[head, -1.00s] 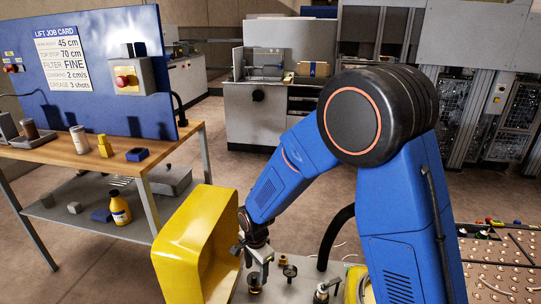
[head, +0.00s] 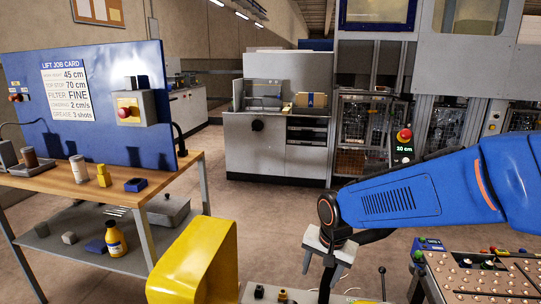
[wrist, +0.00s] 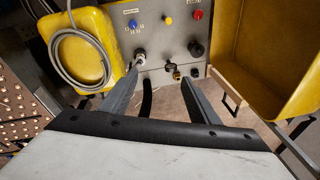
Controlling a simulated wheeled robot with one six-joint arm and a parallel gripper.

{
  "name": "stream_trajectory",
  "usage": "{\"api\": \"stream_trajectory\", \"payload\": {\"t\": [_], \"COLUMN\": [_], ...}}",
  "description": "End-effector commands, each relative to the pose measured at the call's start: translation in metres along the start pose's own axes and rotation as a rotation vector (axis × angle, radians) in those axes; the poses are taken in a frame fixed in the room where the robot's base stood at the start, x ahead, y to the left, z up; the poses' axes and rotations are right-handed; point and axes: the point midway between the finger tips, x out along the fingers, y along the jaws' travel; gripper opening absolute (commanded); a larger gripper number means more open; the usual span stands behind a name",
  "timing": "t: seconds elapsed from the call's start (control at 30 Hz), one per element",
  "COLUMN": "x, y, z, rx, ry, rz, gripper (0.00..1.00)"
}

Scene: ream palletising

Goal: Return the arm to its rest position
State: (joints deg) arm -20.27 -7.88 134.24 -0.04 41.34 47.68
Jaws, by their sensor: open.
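My arm comes in from the right of the head view, its blue link nearly level, and ends in my gripper (head: 322,273). The gripper points down with its two grey fingers apart. In the wrist view the fingers (wrist: 162,75) also stand apart with nothing between them. Beyond their tips is a grey panel (wrist: 165,45) with knobs and fittings; the gripper appears clear of it.
A yellow open-sided housing (head: 190,265) stands left of the gripper. A yellow part with a coiled grey hose (wrist: 80,55) is left in the wrist view. A wooden workbench (head: 90,175) stands left, a dotted board (head: 475,280) lower right.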

Motion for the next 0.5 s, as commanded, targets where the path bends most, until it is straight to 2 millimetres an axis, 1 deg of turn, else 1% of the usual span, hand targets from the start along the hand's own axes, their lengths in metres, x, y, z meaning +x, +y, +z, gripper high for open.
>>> {"api": "stream_trajectory", "payload": {"t": [0.03, 0.1, 0.27, 0.5], "x": [-0.01, -0.022, -0.047, -0.079], "y": [0.011, 0.023, 0.053, 0.096], "z": [-0.001, 0.0, 0.004, 0.016], "rx": [-0.014, -0.043, -0.107, -0.205], "ry": [0.011, 0.023, 0.051, 0.095], "rz": [-0.006, -0.011, -0.019, -0.023], "gripper": [0.56, 0.56, 0.56, 0.56]}}
